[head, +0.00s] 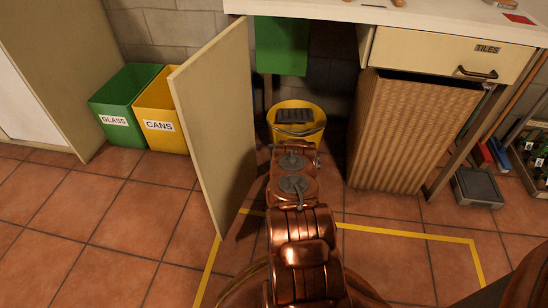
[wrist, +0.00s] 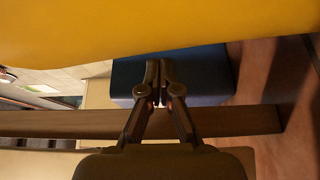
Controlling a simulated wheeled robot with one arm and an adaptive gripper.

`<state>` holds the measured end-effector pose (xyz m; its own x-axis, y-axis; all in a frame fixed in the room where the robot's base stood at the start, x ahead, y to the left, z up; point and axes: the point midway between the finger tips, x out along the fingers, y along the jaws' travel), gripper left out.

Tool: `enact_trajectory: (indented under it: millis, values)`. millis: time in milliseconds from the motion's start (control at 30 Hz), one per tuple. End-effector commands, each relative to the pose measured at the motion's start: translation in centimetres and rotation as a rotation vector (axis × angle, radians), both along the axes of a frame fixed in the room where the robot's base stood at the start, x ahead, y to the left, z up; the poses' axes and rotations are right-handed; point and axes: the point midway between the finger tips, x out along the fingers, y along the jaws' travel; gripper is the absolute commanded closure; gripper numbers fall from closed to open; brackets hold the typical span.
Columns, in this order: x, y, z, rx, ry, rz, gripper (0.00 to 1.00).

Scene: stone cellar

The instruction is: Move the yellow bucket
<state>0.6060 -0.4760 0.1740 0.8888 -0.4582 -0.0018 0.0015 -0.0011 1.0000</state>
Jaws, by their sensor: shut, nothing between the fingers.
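The yellow bucket (head: 285,136) stands on the tiled floor under the counter, with a dark ribbed part at its top and a handle across its front. My arm reaches toward it and covers its lower front in the head view. In the wrist view a large yellow surface (wrist: 150,28), likely the bucket, fills the top. My gripper (wrist: 160,68) is shut with its fingertips together and nothing between them. It shows just below the yellow surface; I cannot tell whether it touches it.
An open cabinet door (head: 217,120) stands left of my arm. Green GLASS (head: 115,122) and yellow CANS (head: 158,127) bins stand at left. Yellow tape (head: 405,233) marks the floor.

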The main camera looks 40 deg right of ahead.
Motion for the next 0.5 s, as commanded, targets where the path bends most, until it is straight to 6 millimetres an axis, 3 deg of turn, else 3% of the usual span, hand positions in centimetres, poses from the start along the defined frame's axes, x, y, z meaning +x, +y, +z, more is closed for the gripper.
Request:
enact_trajectory:
  millis: [200,500]
  values:
    - [2.4,-1.1,-0.2,-0.001,0.0,0.002,1.0]
    - [3.4,-1.4,0.1,0.0,-0.002,0.003,1.0]
